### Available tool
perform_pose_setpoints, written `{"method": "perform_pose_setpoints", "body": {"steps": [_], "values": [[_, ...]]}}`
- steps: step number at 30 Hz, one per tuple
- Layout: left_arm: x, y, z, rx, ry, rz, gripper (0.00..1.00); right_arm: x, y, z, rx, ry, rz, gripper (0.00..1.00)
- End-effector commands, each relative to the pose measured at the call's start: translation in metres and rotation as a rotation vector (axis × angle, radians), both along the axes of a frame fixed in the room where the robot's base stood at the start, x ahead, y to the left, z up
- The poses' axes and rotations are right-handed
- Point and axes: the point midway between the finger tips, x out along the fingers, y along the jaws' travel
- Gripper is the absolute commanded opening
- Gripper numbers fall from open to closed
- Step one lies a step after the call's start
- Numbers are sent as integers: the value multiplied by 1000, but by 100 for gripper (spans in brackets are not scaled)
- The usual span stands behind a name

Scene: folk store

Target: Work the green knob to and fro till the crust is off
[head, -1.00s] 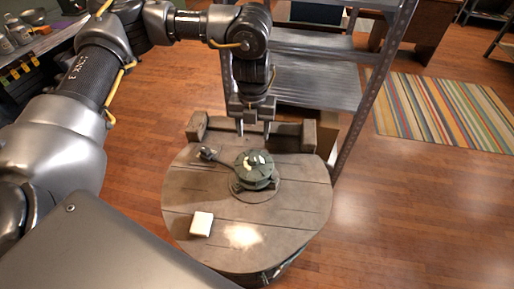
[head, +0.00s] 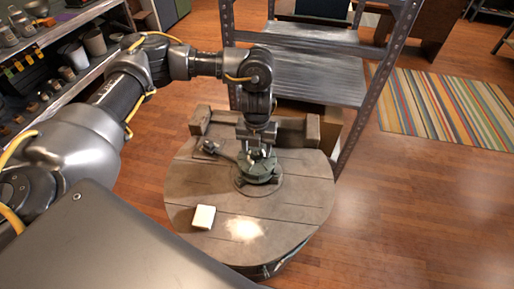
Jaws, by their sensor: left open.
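The green knob (head: 260,169) stands on a round base near the middle of a round wooden table. A few small pale bits show on its top, partly hidden by my gripper. My left gripper (head: 257,154) points down right over the knob with its fingers apart, one at each side of the top. I cannot tell whether the fingers touch it. A dark lever-like piece (head: 211,147) reaches from the knob's left side. My right gripper is not in view.
The wooden table (head: 190,183) bears a white block (head: 203,217) at its front left and a pale powdery patch (head: 244,229). Raised wooden blocks line its back edge. A metal shelf rack (head: 305,65) stands close behind. Open floor and a striped rug (head: 445,112) lie right.

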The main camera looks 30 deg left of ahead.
Motion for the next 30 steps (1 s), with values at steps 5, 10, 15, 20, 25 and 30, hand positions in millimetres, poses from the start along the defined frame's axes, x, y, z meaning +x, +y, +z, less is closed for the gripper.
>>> {"method": "perform_pose_setpoints", "body": {"steps": [5, 10, 15, 20, 25, 30], "values": [[0, 0, 0, 0, 0, 0, 44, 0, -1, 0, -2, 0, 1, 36], [0, 0, 0, 0, 0, 0, 21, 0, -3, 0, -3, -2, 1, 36], [0, 0, 0, 0, 0, 1, 9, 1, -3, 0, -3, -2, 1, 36], [0, 0, 2, 0, 0, 20, 9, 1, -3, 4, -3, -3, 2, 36], [0, 0, 3, 1, 0, 89, 9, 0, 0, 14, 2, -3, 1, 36], [0, 0, 5, 1, 1, 212, 9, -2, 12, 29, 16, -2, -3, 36]]}}
